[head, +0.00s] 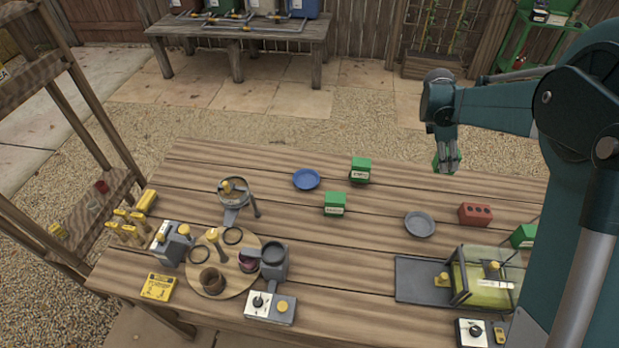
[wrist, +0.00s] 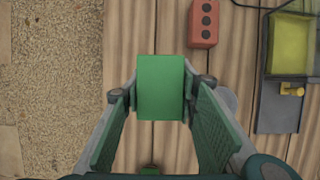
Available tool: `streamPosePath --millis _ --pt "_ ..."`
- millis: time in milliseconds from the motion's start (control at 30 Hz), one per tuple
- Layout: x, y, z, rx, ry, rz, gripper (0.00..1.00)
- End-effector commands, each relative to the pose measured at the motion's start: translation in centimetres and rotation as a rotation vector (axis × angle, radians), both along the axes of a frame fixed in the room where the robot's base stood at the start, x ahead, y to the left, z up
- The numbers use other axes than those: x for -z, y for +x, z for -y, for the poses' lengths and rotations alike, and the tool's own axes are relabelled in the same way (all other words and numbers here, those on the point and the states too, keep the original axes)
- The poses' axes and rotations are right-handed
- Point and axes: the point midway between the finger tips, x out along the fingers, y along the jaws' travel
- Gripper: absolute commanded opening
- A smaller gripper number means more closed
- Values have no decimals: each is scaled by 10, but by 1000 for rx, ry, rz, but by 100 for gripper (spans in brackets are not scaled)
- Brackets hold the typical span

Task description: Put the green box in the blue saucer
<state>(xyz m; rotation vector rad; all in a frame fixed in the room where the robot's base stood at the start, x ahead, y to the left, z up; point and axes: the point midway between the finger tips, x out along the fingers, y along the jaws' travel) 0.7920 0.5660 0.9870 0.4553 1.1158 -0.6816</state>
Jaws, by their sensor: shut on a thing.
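My gripper (head: 449,167) is raised above the far right part of the wooden table, shut on a green box. The held green box (head: 438,160) is partly hidden by the fingers in the head view. In the wrist view the green box (wrist: 160,87) sits between the two fingertips, clear of the tabletop. The blue saucer (head: 306,179) lies empty on the table, well to the left of my gripper. Other green boxes stand on the table: one at the back (head: 361,170), one in front of it (head: 335,204) and one at the right edge (head: 524,236).
A grey saucer (head: 420,224) and a red block with holes (head: 475,214) stand below and near my gripper. A clear-sided machine (head: 484,278) is at the front right. A round board (head: 214,284) with pots and rings is at the left. Bare planks lie around the blue saucer.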

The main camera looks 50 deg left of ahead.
Motion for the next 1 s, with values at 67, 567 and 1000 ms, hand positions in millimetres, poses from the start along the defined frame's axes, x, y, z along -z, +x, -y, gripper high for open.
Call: streamPosePath --millis 67,567,1000 --pt "-15 0 0 0 0 0 17" --pt "-45 -41 -58 -114 2 -1 17" --pt "-44 -138 -167 -347 2 -2 17"
